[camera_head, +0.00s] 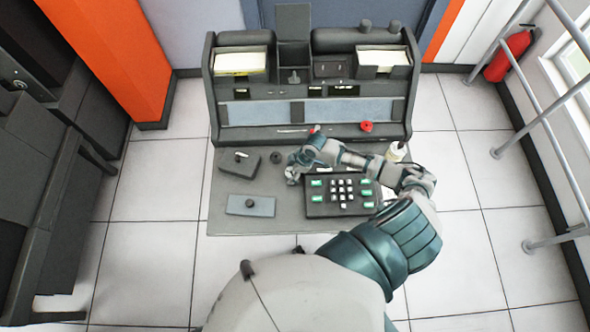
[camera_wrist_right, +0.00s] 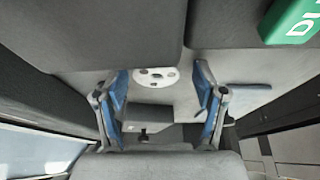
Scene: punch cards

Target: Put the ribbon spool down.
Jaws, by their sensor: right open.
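The ribbon spool looks like a pale round disc with dark holes (camera_wrist_right: 155,77) in the right wrist view. It appears to lie flat on the grey desk, between my right fingers, with its upper edge hidden by the grey body in front. My right gripper (camera_wrist_right: 160,104) is open, with one blue-padded finger on each side and gaps between them and the disc. In the head view my right gripper (camera_head: 292,176) is low over the middle of the desk (camera_head: 225,222), left of the keypad; the spool cannot be made out clearly there. My left gripper is not in view.
A dark keypad (camera_head: 340,196) with green and white keys lies right of the gripper. A grey box with a knob (camera_head: 240,162) and a blue-grey plate (camera_head: 250,206) lie left of it. A console (camera_head: 310,85) stands behind. A small bottle (camera_head: 396,152) stands at the right.

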